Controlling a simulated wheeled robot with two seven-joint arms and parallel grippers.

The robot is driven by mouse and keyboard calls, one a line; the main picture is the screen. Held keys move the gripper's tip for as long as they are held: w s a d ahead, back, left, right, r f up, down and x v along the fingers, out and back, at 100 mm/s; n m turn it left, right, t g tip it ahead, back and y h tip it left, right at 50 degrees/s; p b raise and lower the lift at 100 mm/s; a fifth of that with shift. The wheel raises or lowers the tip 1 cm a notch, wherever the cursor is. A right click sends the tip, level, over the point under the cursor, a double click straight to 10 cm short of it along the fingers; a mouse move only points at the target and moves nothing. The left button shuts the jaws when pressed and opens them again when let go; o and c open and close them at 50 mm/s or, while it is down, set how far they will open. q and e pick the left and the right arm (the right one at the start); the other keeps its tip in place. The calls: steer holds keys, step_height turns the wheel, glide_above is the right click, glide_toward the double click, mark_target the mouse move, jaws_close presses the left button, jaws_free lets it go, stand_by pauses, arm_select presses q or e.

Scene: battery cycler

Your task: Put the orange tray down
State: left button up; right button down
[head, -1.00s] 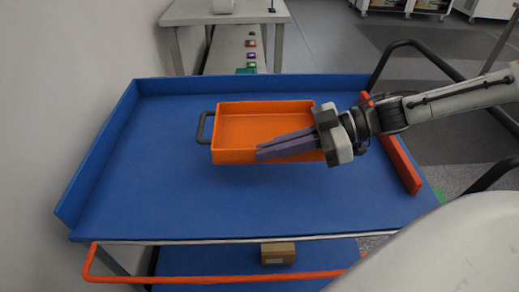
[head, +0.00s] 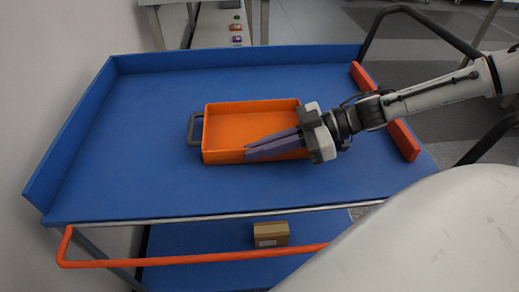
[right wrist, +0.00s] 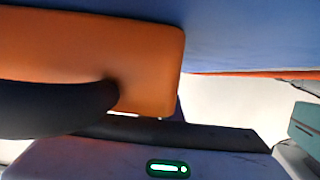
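The orange tray (head: 250,114) is a shallow open box, empty and about level over the blue cart top (head: 130,185). A dark handle (head: 194,129) sticks out on its left side. My right gripper (head: 272,146) comes in from the right at the tray's right end, its purple fingers close together along the front right corner. It appears shut on the tray's right handle, which the fingers mostly hide. In the right wrist view the orange wall (right wrist: 150,62) and a dark handle (right wrist: 50,105) fill the left side. I cannot tell whether the tray touches the cart. My left gripper is out of view.
The cart top has raised blue edges at the back and left, an orange bar (head: 385,115) on the right, and free room around the tray. A cardboard box (head: 270,234) sits on the lower shelf. An orange rail (head: 190,259) runs along the front.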

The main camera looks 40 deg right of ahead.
steer(key=c, duration=2.3)
jaws_free()
steer(key=shift+f, duration=0.1)
steer(key=o, duration=0.3)
